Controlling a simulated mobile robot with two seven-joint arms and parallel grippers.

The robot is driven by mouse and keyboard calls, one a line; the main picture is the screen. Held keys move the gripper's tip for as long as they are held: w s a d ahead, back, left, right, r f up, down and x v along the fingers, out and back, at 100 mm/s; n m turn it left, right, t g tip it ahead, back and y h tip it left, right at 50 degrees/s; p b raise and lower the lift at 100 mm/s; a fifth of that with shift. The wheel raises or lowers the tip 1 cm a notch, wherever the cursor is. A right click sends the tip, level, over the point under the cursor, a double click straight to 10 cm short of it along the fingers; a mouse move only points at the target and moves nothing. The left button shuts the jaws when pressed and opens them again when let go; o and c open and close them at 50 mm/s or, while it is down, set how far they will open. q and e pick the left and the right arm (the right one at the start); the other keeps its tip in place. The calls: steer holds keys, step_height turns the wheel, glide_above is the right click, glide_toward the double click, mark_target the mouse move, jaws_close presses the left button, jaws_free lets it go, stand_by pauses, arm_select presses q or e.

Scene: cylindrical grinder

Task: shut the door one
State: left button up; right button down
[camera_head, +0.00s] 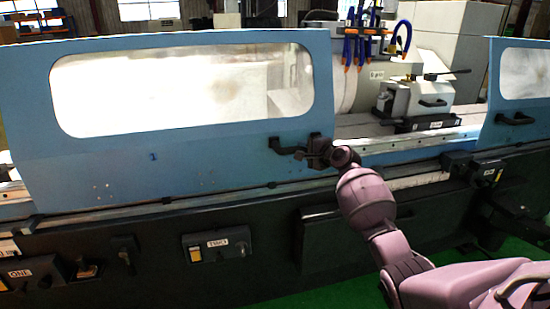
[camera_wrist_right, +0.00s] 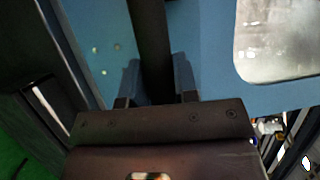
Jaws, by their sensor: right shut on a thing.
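Door one (camera_head: 200,165) is the large blue sliding door with a window on the left in the head view, marked with a small "1". Its black handle (camera_head: 284,148) is near its lower right corner. My right gripper (camera_head: 310,151) is at this handle. In the right wrist view, the two fingers stand on either side of the dark handle bar (camera_wrist_right: 150,35), and the gripper (camera_wrist_right: 156,82) is shut on it. The blue door panel (camera_wrist_right: 208,50) and part of its window show behind. My left gripper is not in view.
An open gap between door one and a second blue door (camera_head: 498,95) on the right shows the grinder's inside, with a grey fixture (camera_head: 415,98) and blue hoses (camera_head: 362,40). A rail (camera_head: 410,180) runs below the doors. Control boxes (camera_head: 217,245) line the dark front.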

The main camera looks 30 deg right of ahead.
steer(key=d, duration=0.2)
steer(key=s+d+b, duration=0.1)
steer(key=d, duration=0.2)
steer(key=s+d+b, duration=0.1)
steer(key=d, duration=0.1)
steer(key=shift+s+d+f, duration=0.15)
steer(key=shift+d+f, duration=0.05)
steer(key=shift+d, duration=0.15)
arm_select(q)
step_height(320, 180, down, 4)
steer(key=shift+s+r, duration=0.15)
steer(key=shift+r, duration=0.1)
arm_select(e)
steer(key=shift+s+d+r, duration=0.2)
steer(key=shift+d+r, duration=0.05)
steer(key=shift+d, duration=0.45)
steer(key=c, duration=1.2)
jaws_free()
steer(key=o, duration=0.3)
steer(key=shift+d, duration=0.2)
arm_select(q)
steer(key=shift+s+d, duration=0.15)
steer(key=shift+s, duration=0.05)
arm_select(e)
steer(key=shift+a, duration=0.1)
